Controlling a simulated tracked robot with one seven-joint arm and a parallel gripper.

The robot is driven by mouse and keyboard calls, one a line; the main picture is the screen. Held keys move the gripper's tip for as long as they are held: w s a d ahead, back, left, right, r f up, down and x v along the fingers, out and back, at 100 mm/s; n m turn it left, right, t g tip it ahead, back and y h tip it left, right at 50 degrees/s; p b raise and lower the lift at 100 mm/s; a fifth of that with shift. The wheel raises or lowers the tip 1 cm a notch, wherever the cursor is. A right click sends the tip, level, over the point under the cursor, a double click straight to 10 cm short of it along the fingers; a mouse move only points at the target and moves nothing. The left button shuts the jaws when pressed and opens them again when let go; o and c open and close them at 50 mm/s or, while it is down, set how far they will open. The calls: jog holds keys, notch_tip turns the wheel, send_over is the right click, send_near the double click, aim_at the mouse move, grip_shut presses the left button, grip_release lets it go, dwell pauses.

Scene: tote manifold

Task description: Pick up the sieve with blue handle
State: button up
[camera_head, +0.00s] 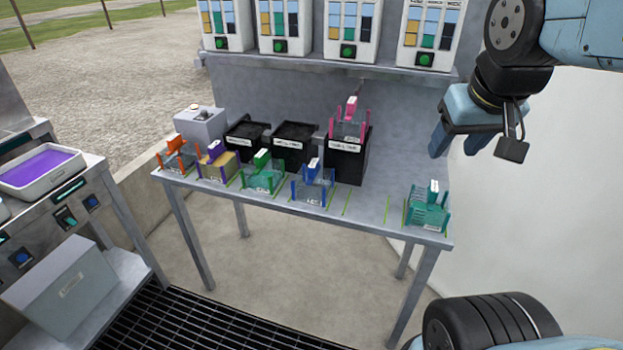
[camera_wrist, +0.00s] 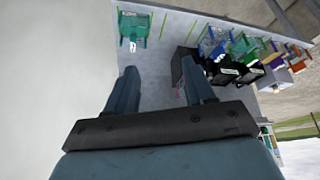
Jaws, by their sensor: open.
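The sieve with blue handle (camera_head: 312,188) stands on the grey table among a row of sieves, between the green one and a stretch of bare table. In the wrist view the blue sieve (camera_wrist: 212,42) is at the upper right, partly beside the black bins. My gripper (camera_head: 460,150) hangs in the air at the right, above and beyond the table's right end, well apart from the blue sieve. In the wrist view my gripper's two fingers (camera_wrist: 162,92) are spread, with bare table showing between them. It is open and empty.
Orange (camera_head: 176,156), purple (camera_head: 215,163) and green (camera_head: 262,176) sieves stand left of the blue one. A teal sieve (camera_head: 427,210) stands at the right end. Black bins (camera_head: 294,148) stand behind; a pink sieve (camera_head: 350,122) tops the right one. The shelf (camera_head: 385,71) overhangs the back.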

jog(key=w+d+f+n+g+h, duration=0.2)
jog(key=w+f+n+g+h, duration=0.2)
jog(key=w+f+n+h, duration=0.3)
jog(key=n+t+y, duration=0.1)
jog(key=n+t, duration=1.5)
jog(key=n, duration=0.9)
send_near(316, 159)
jog(key=x, duration=0.8)
jog(key=shift+f, duration=0.2)
jog(key=shift+a, duration=0.1)
grip_shut()
